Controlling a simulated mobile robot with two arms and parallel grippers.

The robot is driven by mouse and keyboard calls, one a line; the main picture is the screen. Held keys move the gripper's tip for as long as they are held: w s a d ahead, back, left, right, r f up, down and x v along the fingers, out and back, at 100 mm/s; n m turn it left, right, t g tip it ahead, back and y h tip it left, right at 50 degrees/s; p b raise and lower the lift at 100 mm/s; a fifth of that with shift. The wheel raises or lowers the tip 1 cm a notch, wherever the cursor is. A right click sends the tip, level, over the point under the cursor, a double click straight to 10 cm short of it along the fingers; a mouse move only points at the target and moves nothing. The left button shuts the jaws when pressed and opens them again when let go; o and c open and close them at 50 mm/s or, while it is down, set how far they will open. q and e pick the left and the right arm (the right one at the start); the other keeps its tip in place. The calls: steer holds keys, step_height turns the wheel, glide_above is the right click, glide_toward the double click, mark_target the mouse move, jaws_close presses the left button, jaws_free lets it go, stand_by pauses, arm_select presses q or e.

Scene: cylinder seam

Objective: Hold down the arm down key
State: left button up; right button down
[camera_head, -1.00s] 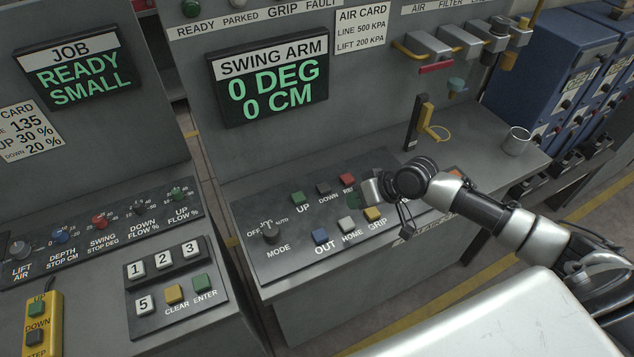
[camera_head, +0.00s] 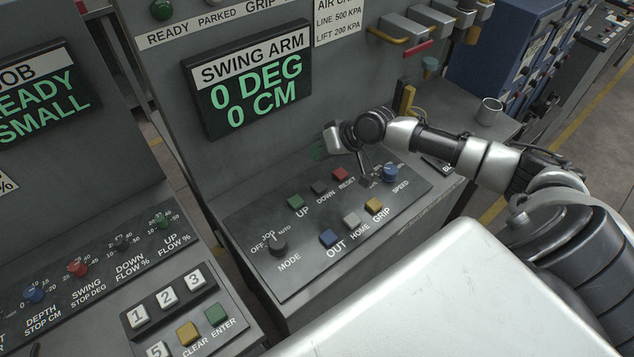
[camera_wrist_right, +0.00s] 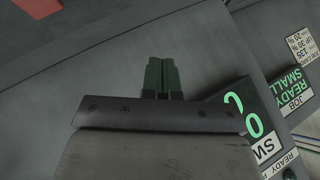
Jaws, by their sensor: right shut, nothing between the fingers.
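The arm down key is a small dark square button (camera_head: 319,187), labelled DOWN, on the sloped swing arm panel (camera_head: 300,262). It sits between the green UP key (camera_head: 295,202) and the red RESET key (camera_head: 340,174). My right gripper (camera_head: 318,151) shows in the head view beyond the key, near the back of the panel, apart from the key. Its green fingers are together and empty in the right wrist view (camera_wrist_right: 161,78), against a grey surface. The DOWN key cannot be made out in the wrist view. My left gripper is out of view.
A MODE knob (camera_head: 277,245) and blue SPEED knob (camera_head: 390,172) flank the keys. The SWING ARM display (camera_head: 247,80) reads 0 DEG, 0 CM. A metal cup (camera_head: 489,111) stands at right.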

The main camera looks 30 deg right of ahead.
step_height(320, 180, down, 3)
steer(key=shift+d+r+b, duration=0.1)
steer(key=shift+r+b, duration=0.1)
steer(key=shift+b, duration=0.75)
steer(key=b, duration=0.4)
glide_above(320, 184)
step_height(320, 184, down, 4)
steer(key=shift+f, duration=0.75)
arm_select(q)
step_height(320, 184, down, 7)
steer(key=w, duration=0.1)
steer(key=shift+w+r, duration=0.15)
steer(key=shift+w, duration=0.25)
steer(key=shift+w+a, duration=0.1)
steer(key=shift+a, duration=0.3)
arm_select(e)
steer(key=shift+f, duration=0.15)
arm_select(q)
steer(key=shift+b, duration=0.35)
arm_select(e)
steer(key=shift+f, duration=0.25)
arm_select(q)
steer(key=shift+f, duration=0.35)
arm_select(e)
steer(key=shift+s+f, duration=0.1)
steer(key=shift+f, duration=0.4)
stand_by(2.6)
